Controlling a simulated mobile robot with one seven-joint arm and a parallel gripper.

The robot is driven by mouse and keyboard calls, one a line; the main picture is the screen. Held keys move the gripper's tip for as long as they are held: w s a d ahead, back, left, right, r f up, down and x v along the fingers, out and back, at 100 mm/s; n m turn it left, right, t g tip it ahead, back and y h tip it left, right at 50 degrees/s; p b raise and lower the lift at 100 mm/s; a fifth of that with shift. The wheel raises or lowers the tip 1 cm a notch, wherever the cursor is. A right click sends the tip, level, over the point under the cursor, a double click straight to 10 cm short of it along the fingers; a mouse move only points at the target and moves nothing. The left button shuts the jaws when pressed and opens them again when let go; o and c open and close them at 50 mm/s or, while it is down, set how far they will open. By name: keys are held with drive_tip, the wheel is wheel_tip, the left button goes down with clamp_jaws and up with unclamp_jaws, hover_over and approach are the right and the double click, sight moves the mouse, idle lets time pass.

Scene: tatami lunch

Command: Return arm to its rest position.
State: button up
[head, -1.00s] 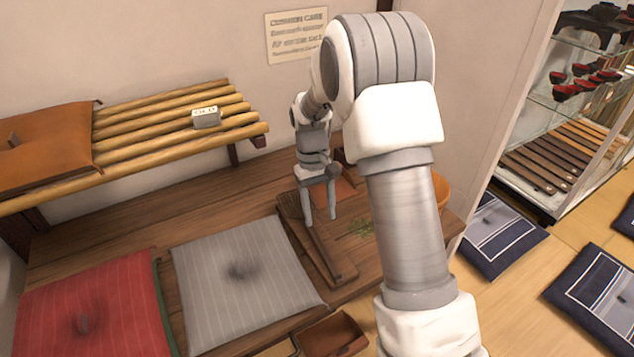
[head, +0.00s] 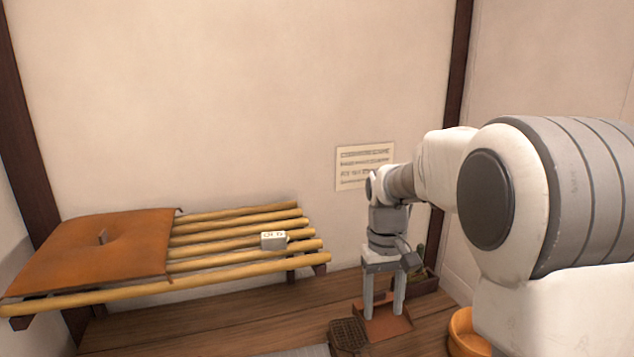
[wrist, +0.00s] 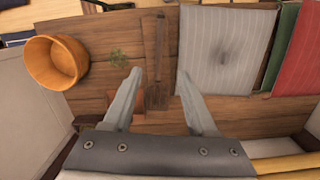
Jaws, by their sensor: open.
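My gripper (head: 383,305) is open, with its two grey fingers pointing down and apart. In the head view it hangs in front of the wall, right of the bamboo shelf. In the wrist view my gripper (wrist: 158,95) has nothing between its fingers. Below it lie the wooden floor boards (wrist: 110,22) and a brown wooden broom-like tool (wrist: 159,50). My arm is bent across the right side of the head view.
A bamboo shelf (head: 222,241) holds an orange cushion (head: 75,258) and a small white block (head: 273,241). An orange tub (head: 462,338) stands near my arm. In the wrist view, grey (wrist: 225,45) and red (wrist: 305,65) cushions lie to the right. A sign (head: 362,165) hangs on the wall.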

drive_tip(key=s+r+m+t+p, duration=0.1)
drive_tip(key=s+r+t+p, duration=0.1)
drive_tip(key=s+r, duration=0.4)
drive_tip(key=s+d+r+t+p, duration=0.1)
drive_tip(key=s+r+t, duration=0.3)
drive_tip(key=s, duration=1.1)
wheel_tip(320, 180, up, 3)
drive_tip(key=shift+s+m+t+p, duration=0.15)
drive_tip(key=shift+m+t+p, duration=0.2)
drive_tip(key=shift+p, duration=0.45)
drive_tip(key=shift+c, duration=0.6)
